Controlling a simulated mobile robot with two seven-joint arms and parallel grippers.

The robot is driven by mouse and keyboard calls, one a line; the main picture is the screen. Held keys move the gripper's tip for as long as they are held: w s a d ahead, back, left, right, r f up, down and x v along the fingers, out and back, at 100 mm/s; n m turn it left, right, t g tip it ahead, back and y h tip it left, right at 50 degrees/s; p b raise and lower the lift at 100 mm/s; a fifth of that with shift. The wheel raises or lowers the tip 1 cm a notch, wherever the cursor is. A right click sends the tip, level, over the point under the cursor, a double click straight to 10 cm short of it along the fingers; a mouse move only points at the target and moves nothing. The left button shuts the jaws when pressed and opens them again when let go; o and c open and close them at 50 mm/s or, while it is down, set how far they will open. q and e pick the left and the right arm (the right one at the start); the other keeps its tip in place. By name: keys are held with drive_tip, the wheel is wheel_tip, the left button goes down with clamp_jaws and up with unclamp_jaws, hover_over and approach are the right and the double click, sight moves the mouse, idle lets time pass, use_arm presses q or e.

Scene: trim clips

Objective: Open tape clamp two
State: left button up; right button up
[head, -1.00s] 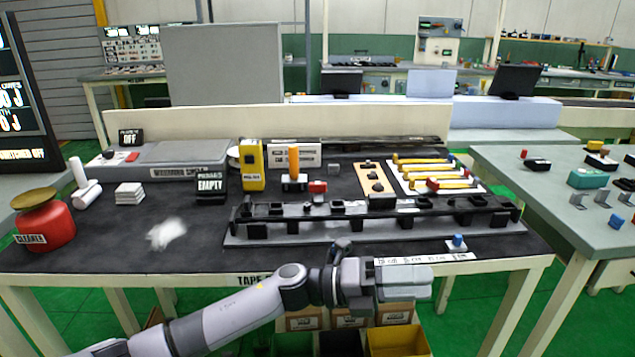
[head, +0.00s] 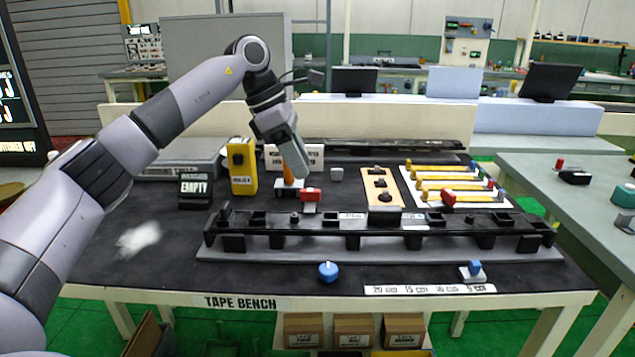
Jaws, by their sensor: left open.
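My left gripper (head: 298,172) reaches over the bench from the left, fingers pointing down. It is open, though its finger gap is hard to see from here. Its tips appear just above or behind a small red-topped block (head: 311,196) and close to an upright orange piece (head: 288,175); contact cannot be told. A second red piece (head: 448,197) lies by the yellow-handled tools. A long black rail fixture (head: 330,240) lies across the bench. A round blue knob (head: 328,271) and a blue-topped block (head: 474,270) sit in front of it. No readable label marks clamp two. My right gripper is not visible.
A yellow box (head: 242,167) and a black "EMPTY" display (head: 195,188) stand behind the rail. Several yellow-handled tools (head: 445,178) lie on a white board. A ruler strip (head: 430,290) runs along the front edge.

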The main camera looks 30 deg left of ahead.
sight(309, 190)
use_arm(q)
drive_tip(key=x, duration=0.4)
drive_tip(key=a+x, duration=0.1)
drive_tip(key=x, duration=0.1)
drive_tip(key=shift+w+f+b, duration=0.1)
drive_tip(key=shift+f+b, duration=0.05)
drive_tip(key=shift+b, duration=0.15)
clamp_jaws()
